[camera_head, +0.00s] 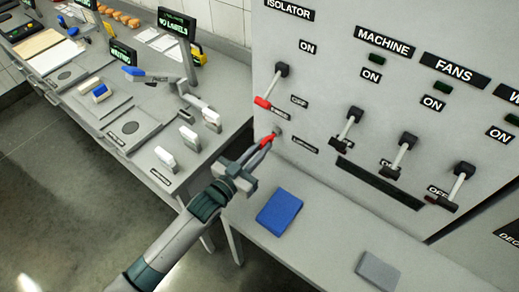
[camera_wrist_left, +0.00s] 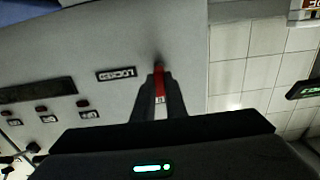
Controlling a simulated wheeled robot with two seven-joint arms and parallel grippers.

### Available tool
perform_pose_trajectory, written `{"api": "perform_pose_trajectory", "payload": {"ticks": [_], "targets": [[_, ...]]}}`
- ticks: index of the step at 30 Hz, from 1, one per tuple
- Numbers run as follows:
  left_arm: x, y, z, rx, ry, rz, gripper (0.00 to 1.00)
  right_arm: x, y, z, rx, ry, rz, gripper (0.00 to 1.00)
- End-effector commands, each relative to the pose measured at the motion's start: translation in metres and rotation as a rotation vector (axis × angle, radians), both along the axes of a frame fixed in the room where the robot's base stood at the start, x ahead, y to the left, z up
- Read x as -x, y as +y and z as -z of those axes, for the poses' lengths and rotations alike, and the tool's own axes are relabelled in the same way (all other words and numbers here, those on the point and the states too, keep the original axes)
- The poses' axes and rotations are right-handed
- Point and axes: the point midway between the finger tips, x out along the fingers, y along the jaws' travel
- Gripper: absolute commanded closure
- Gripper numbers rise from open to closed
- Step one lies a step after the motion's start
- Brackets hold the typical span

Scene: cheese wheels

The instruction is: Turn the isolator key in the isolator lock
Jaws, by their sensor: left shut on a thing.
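The isolator key is red and sits at the isolator lock on the grey panel, below the isolator lever. My left gripper (camera_head: 264,146) is shut on the isolator key (camera_head: 268,139). In the left wrist view, the fingers (camera_wrist_left: 160,95) close on the red key (camera_wrist_left: 158,80), whose far end meets the panel face. The isolator lock (camera_head: 277,132) is mostly hidden behind the key and fingers. The isolator lever (camera_head: 275,84) has a red handle, which hangs low near the OFF label. My right gripper is not in view.
Several black-handled levers (camera_head: 347,128) stick out from the panel to the right. A shelf (camera_head: 320,235) below carries a blue cloth or pad (camera_head: 279,212) and a grey pad (camera_head: 377,270). A cluttered bench (camera_head: 140,150) with scales stands at left.

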Motion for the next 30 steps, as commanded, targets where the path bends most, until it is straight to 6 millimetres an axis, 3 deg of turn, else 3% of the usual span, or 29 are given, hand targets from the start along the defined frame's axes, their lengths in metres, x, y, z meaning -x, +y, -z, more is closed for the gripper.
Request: {"api": "perform_pose_trajectory", "payload": {"ticks": [27, 28, 30], "targets": [[-0.016, -0.011, 0.0, -0.001, -0.001, 0.0, 1.0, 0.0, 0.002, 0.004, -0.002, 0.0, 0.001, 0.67], [-0.016, -0.011, 0.0, -0.001, -0.001, 0.0, 0.86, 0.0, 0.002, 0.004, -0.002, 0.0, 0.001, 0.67], [-0.015, -0.011, 0.0, 0.0, 0.0, 0.0, 0.69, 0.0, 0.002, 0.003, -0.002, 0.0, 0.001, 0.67]]}}
